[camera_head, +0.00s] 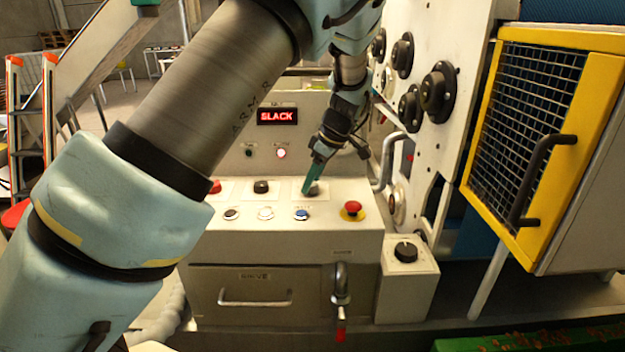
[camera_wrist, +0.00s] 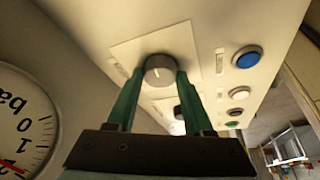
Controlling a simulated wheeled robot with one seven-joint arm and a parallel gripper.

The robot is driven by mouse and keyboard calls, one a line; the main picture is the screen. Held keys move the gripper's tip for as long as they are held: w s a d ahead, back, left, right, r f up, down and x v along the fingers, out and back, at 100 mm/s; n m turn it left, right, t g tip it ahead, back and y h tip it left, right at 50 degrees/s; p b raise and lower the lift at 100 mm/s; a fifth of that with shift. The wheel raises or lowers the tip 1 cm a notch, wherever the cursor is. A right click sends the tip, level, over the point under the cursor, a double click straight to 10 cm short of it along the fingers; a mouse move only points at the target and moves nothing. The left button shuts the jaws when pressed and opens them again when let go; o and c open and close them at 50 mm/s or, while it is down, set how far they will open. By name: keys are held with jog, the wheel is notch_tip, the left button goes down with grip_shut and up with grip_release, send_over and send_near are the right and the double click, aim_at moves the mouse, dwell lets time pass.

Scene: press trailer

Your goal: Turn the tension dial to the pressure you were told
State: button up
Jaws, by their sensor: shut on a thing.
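The tension dial (camera_wrist: 160,66) is a round grey knob with a pale line on its face, on a white square plate in the wrist view. My gripper (camera_wrist: 160,76) has its two green fingers against opposite sides of the knob and is shut on it. In the head view my gripper (camera_head: 313,179) reaches down to the right end of the console's back row, mostly hiding the knob. A white gauge (camera_wrist: 22,125) with "0", "1", "ba" and a red needle is cut off at the left of the wrist view. A display (camera_head: 277,116) reads "SLACK" in red.
A red emergency button (camera_head: 352,208) is right of the dial. White and blue buttons (camera_head: 301,214) line the console front. Another black knob (camera_head: 261,187) is left of the dial. A curved grey handle (camera_head: 388,160) and the machine panel with black knobs (camera_head: 437,92) stand close on the right.

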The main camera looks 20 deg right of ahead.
grip_shut()
jog(key=shift+f+m+b, duration=0.1)
jog(key=shift+m+b, duration=0.2)
jog(key=shift+b, duration=0.1)
